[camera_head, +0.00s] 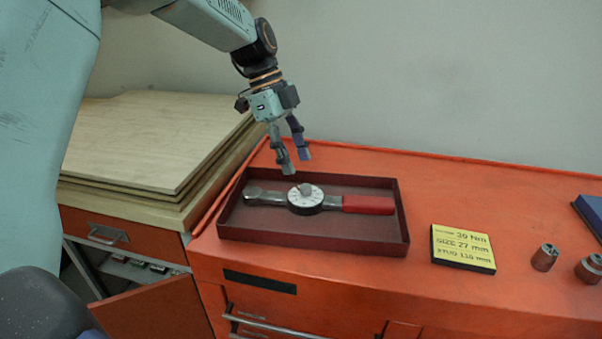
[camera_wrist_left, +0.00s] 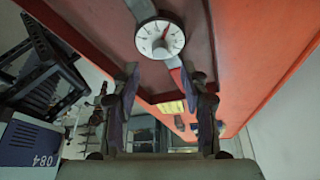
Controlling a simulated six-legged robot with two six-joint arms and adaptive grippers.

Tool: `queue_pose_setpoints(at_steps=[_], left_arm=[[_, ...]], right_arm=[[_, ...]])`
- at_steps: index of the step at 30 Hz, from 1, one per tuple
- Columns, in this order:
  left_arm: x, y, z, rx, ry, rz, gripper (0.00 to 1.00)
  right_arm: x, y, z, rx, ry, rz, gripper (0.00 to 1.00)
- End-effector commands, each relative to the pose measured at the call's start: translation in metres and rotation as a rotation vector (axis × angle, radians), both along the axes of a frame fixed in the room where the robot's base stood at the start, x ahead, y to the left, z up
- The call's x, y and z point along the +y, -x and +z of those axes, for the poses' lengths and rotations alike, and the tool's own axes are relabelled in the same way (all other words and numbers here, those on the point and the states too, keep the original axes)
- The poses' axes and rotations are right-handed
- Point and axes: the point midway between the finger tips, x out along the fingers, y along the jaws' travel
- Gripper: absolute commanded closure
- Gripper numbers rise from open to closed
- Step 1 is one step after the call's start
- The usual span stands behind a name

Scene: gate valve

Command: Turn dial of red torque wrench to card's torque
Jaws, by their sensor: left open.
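The torque wrench (camera_head: 330,202) lies in a dark red tray (camera_head: 310,240) on the orange bench. It has a red handle (camera_head: 368,205) to the right and a round white dial (camera_head: 306,196) with a grey knob near its middle. The dial also shows in the left wrist view (camera_wrist_left: 160,38), but its numbers are too small to read. My left gripper (camera_head: 295,167) is open and empty, pointing down above the dial and apart from it. The yellow card (camera_head: 462,247) lies right of the tray and reads 30 Nm, size 27 mm and stud 110 mm. My right gripper is not in view.
Two metal sockets (camera_head: 545,257) stand right of the card, and a blue object (camera_head: 590,215) sits at the right edge. Stacked boards (camera_head: 150,140) lie left of the bench. The tray has low raised walls. The bench behind the card is clear.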

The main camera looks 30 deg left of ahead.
Motion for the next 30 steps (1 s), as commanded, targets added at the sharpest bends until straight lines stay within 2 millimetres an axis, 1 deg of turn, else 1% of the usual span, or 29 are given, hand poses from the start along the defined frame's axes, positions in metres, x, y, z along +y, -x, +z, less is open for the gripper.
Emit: queue_pose_setpoints(at_steps=[1, 6, 9, 12, 17, 30], left_arm=[[0.004, -0.001, 0.011, -0.005, 0.000, 0.002, 0.55], [0.016, -0.001, 0.038, -0.002, 0.000, 0.000, 0.55], [0.020, -0.001, 0.049, -0.001, 0.001, 0.000, 0.55], [0.023, -0.001, 0.056, 0.000, 0.001, 0.000, 0.55], [0.024, -0.001, 0.059, 0.001, 0.000, 0.000, 0.55], [0.024, -0.001, 0.059, 0.001, 0.000, 0.000, 0.55]], right_arm=[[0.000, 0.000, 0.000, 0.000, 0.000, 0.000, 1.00], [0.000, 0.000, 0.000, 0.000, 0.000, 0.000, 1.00], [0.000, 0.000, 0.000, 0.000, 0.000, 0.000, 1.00], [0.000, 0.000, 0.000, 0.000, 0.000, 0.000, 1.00], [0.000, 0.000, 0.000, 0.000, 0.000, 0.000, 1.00], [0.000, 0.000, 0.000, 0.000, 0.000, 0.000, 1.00]])
